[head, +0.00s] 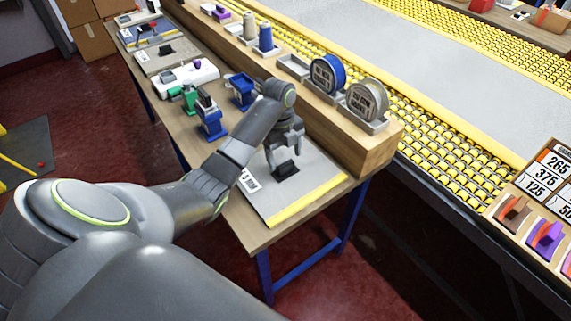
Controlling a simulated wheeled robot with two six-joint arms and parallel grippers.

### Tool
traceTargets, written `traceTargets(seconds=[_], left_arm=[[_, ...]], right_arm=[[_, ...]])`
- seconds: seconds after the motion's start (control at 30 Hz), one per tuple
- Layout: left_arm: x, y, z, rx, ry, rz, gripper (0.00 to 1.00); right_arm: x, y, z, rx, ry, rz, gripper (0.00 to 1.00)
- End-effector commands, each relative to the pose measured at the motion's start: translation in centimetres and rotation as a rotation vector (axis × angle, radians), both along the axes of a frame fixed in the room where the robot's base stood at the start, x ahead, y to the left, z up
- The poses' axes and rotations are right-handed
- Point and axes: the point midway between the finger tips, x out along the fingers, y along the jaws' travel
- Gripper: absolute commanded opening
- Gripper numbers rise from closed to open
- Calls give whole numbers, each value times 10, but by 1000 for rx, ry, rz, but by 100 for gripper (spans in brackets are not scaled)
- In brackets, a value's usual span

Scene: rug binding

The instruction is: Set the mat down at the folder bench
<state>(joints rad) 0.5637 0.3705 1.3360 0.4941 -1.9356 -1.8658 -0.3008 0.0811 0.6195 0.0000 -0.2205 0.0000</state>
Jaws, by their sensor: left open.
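A grey mat (312,178) with a yellow edge strip and a small white printed label lies flat on the near end of a wooden bench (262,237) with blue legs. A black grip block (286,172) stands on the mat. My left gripper (284,158) points down over this block, with its fingers open right at it. I cannot tell whether they touch the block. My left forearm crosses the bench and hides part of its near side. My right gripper is out of view.
Blue and green clamp-like tools (211,118) and a white machine (187,77) stand farther along the bench. A raised wooden shelf at its back holds a blue spool (327,74) and a grey spool (367,101). A yellow roller conveyor (450,140) runs behind.

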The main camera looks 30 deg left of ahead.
Motion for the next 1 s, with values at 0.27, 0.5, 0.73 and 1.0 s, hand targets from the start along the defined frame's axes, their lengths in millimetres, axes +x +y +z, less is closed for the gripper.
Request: traceTargets(seconds=[0.27,0.5,0.73,1.0], left_arm=[[2,6,58,1,0,1,72],[4,8,75,0,0,0,72],[4,9,78,0,0,0,72],[4,9,78,0,0,0,72]], right_arm=[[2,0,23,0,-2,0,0],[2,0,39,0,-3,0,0],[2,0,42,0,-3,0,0],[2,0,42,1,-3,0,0]])
